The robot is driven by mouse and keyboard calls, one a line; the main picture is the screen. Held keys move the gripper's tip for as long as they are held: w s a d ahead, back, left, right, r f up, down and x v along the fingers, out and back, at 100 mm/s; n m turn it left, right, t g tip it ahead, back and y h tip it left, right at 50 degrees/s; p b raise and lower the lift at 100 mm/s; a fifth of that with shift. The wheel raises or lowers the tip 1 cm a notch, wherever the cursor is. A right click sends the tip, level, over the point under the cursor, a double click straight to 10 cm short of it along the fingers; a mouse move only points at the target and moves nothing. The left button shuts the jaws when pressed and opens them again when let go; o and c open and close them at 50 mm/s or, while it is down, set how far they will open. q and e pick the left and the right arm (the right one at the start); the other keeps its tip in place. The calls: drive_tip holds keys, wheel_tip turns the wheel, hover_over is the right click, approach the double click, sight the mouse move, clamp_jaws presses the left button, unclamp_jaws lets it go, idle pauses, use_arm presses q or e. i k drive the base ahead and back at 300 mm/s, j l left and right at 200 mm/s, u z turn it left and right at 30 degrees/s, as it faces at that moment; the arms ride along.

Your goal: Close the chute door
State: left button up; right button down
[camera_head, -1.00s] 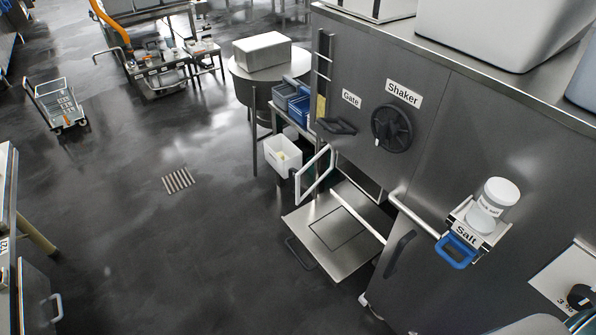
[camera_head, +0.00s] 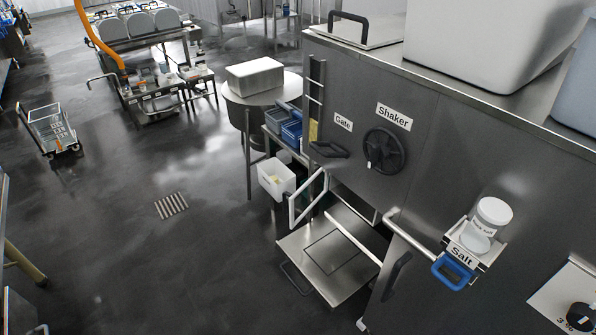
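A steel panel (camera_head: 332,268) sticks out almost flat, low on the front of the large steel machine (camera_head: 455,130). It has a dark handle (camera_head: 296,279) on its outer edge and looks like the chute door, folded down and open. A pale square frame (camera_head: 306,199) stands upright beside it, and a light bar crosses the opening above the panel. The inside of the opening is mostly hidden. Neither of my grippers is in view.
The machine front has a Gate handle (camera_head: 327,149), a black Shaker wheel (camera_head: 384,151) and a Salt holder (camera_head: 470,253) jutting out. A white bin (camera_head: 276,181) stands behind the panel. The floor (camera_head: 190,265) left of it is clear, with a drain grate (camera_head: 171,206).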

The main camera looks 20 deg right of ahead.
sight(292, 221)
drive_tip(key=i+z, duration=0.1)
drive_tip(key=z, duration=0.4)
drive_tip(key=i+j+z, duration=0.1)
drive_tip(key=z, duration=0.4)
drive_tip(key=j+z, duration=0.2)
drive_tip(key=z, duration=0.3)
drive_tip(key=i+j+z, duration=0.25)
drive_tip(key=j, duration=0.55)
drive_tip(key=i+j+z, duration=0.1)
drive_tip(key=j+z, duration=0.15)
drive_tip(key=j, duration=0.6)
drive_tip(key=i+j+z, duration=0.1)
drive_tip(key=j+z, duration=0.2)
drive_tip(key=j, duration=0.55)
